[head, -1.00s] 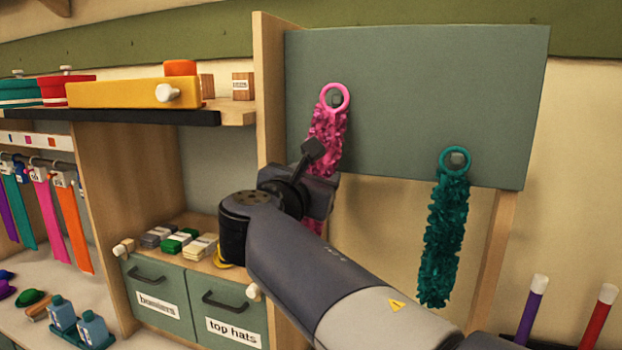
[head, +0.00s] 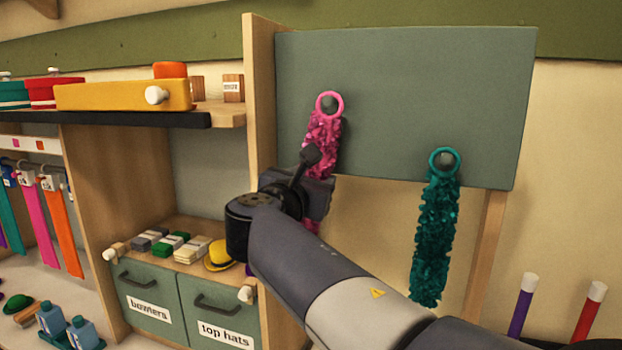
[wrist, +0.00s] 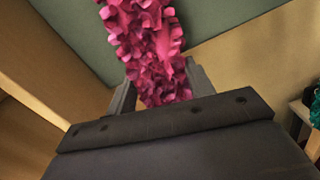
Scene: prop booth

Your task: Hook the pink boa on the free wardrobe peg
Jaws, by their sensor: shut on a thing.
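The pink boa (head: 322,135) hangs from its pink ring (head: 329,93) at the upper left of the grey-green peg board (head: 420,80). A grey peg end (head: 330,105) shows inside the ring; I cannot tell whether the ring is around it or just in front. My gripper (wrist: 160,82) is shut on the boa below the ring, which is out of the wrist view. My wrist hides the boa's lower part in the head view. A teal boa (head: 435,235) hangs by its ring on another peg (head: 444,161), lower right.
A wooden upright (head: 260,100) stands close left of the pink boa. Left of it are a shelf with a yellow drawer (head: 120,95), bins labelled bowlers (head: 150,308) and top hats (head: 225,333), and a yellow hat (head: 219,256). Purple and red rods (head: 522,305) stand lower right.

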